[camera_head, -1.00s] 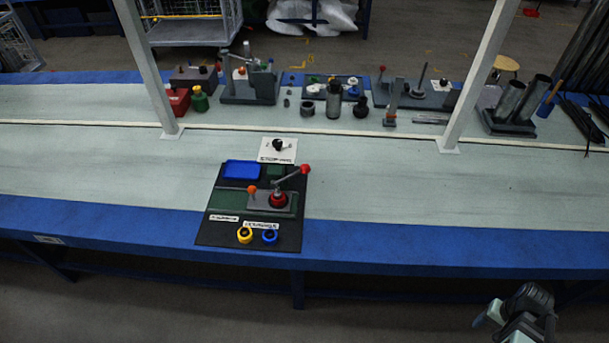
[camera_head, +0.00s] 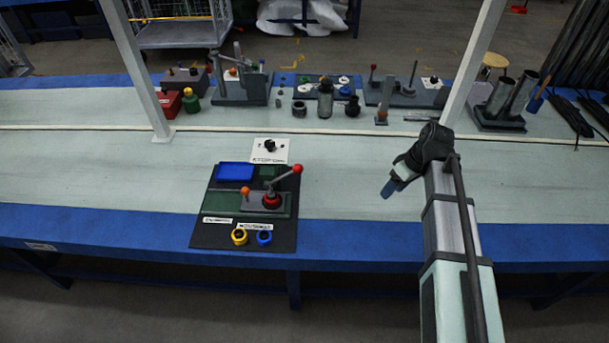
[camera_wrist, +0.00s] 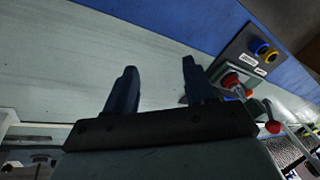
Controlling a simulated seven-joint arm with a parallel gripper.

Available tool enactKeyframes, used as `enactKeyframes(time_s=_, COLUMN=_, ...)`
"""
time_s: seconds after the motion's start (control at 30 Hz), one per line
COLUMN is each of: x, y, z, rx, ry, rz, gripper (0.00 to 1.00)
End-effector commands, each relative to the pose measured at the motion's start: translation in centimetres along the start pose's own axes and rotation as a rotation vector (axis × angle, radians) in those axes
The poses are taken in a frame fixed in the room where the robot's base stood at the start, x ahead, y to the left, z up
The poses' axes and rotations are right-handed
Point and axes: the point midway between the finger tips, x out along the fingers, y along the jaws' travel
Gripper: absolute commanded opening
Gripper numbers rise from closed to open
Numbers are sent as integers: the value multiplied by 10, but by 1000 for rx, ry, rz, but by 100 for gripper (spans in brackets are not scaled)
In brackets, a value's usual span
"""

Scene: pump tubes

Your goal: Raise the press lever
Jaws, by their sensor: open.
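The press lever (camera_head: 283,180) is a grey rod with a red ball at its tip. It rises to the upper right from a round red hub on the dark fixture board (camera_head: 208,238). My gripper (camera_head: 388,188) is over the bench to the right of the fixture, apart from the lever. In the wrist view its two dark blue fingers (camera_wrist: 158,85) are spread, with nothing between them.
The board also bears an orange knob (camera_head: 245,191), a blue tray (camera_head: 235,171), and yellow (camera_head: 239,237) and blue (camera_head: 264,238) rings. A white switch plate (camera_head: 270,151) sits behind it. White posts and several tools stand farther back. Bench between gripper and board is clear.

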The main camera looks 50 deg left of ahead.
Motion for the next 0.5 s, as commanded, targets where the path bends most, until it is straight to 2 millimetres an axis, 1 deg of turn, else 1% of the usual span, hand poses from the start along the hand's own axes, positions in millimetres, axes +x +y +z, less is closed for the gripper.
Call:
enactKeyframes(time_s=0.03, x=-6, y=-14, z=-27, rx=-72, ry=4, rz=-15, gripper=54)
enactKeyframes(time_s=0.1, x=-14, y=-37, z=-57, rx=-173, ry=7, rz=-38, gripper=54)
enactKeyframes(time_s=0.17, x=-20, y=-58, z=-81, rx=-259, ry=12, rz=-59, gripper=54)
enactKeyframes(time_s=0.2, x=-25, y=-72, z=-97, rx=-316, ry=14, rz=-72, gripper=54)
enactKeyframes(time_s=0.27, x=-31, y=-95, z=-119, rx=-400, ry=19, rz=-93, gripper=54)
enactKeyframes(time_s=0.3, x=-36, y=-109, z=-132, rx=-453, ry=21, rz=-105, gripper=54)
enactKeyframes(time_s=0.4, x=-46, y=-142, z=-159, rx=-570, ry=28, rz=-135, gripper=54)
enactKeyframes(time_s=0.5, x=-53, y=-168, z=-178, rx=-659, ry=34, rz=-156, gripper=54)
